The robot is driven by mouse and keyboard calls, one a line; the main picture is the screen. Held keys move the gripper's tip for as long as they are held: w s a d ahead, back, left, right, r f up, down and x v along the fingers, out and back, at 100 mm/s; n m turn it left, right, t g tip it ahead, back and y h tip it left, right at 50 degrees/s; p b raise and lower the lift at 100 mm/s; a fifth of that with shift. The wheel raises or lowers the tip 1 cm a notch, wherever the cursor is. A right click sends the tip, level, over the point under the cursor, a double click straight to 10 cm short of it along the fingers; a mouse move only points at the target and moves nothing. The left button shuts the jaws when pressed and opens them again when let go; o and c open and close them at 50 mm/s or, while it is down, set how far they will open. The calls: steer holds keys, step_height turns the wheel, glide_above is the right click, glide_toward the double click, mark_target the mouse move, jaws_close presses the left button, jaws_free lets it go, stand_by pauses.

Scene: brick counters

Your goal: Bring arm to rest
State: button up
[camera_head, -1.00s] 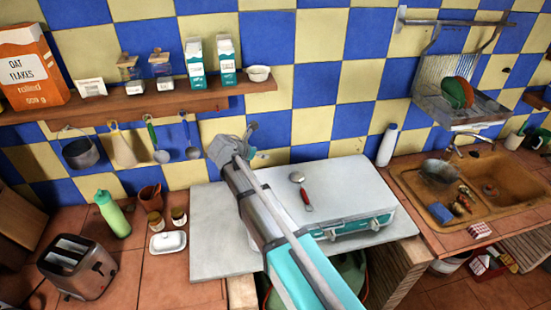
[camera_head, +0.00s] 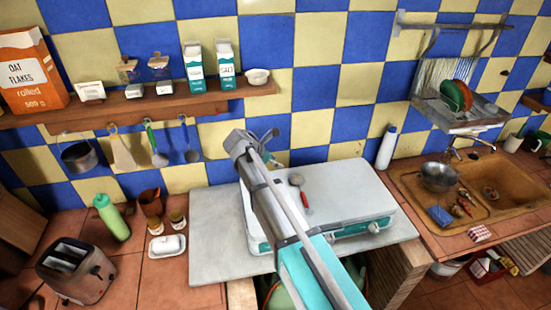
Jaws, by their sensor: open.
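My arm reaches up from the bottom of the head view over the white stove top. My gripper (camera_head: 268,136) is at its far end, in front of the blue and yellow tiled wall. The jaws are open and I see nothing between them. They are small and partly hidden by the wrist. The gripper appears apart from the shelf and the hanging utensils to its left.
A white stove (camera_head: 345,190) with a red-handled spoon (camera_head: 301,191) lies under and beside my arm. A shelf (camera_head: 150,111) with cartons is at upper left. A toaster (camera_head: 77,270) and green bottle (camera_head: 111,217) stand left. A white bottle (camera_head: 386,147) and sink (camera_head: 470,195) are right.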

steer(key=s+d+f+m+g+y+b, duration=0.2)
steer(key=s+d+f+m+b, duration=0.3)
steer(key=s+d+f+m, duration=0.3)
steer(key=s+d+f+m+g+y+b, duration=0.3)
steer(key=s+d+f+m+y+b, duration=0.2)
steer(key=s+d+m, duration=0.9)
step_height(320, 180, down, 4)
steer(key=d+m+b, duration=0.1)
steer(key=d+m, duration=0.1)
steer(key=m, duration=0.1)
steer(key=shift+s+d+y, duration=0.25)
steer(key=shift+y, duration=0.05)
